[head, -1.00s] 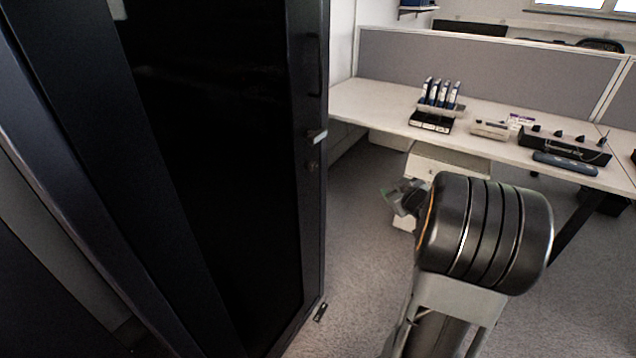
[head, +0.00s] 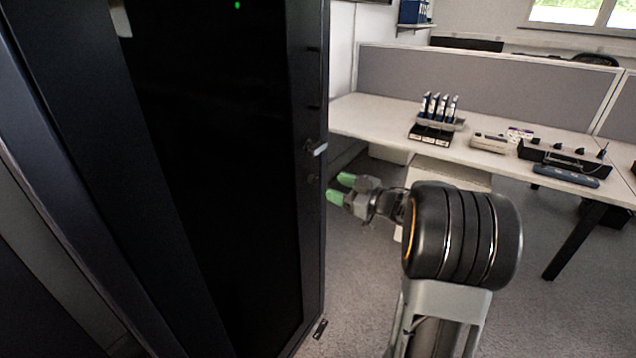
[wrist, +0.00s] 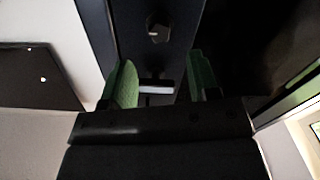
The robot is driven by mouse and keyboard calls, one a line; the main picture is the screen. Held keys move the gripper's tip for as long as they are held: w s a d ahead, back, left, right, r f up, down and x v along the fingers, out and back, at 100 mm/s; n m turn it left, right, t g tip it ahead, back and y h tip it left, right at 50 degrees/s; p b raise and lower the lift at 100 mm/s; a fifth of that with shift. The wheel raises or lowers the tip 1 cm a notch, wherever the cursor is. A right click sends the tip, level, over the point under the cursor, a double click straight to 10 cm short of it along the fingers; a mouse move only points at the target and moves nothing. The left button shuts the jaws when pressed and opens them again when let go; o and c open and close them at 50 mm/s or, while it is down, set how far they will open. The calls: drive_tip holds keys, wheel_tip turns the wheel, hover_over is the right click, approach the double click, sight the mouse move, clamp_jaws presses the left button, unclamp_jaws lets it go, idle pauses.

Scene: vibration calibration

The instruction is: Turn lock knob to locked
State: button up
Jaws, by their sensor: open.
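The tall dark cabinet door carries two fittings on its right frame. One is a light-tipped lever (head: 316,148); below it in the head view is a small dark round knob (head: 311,179). In the wrist view a dark knob with a pale mark (wrist: 158,32) sits beyond the fingertips, and the pale lever bar (wrist: 158,86) appears between the fingers. I cannot tell which fitting is the lock knob, or its setting. My gripper (head: 341,188), with green fingers, is open and empty, just right of the door frame; it also shows in the wrist view (wrist: 160,64). No contact is visible.
A dark vertical door handle (head: 314,78) is above the lever. A white desk (head: 385,112) with a folder rack (head: 436,122), boxes and devices stands behind to the right, backed by a grey partition (head: 480,85). Carpet is clear between cabinet and desk.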

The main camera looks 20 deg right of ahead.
sight(315, 179)
drive_tip(key=x, duration=0.6)
drive_tip(key=shift+w+a+b, duration=0.2)
drive_tip(key=shift+w+b, duration=0.1)
drive_tip(key=shift+b, duration=0.05)
drive_tip(key=shift+c, duration=0.3)
drive_tip(key=c, duration=0.9)
drive_tip(key=shift+o, duration=0.2)
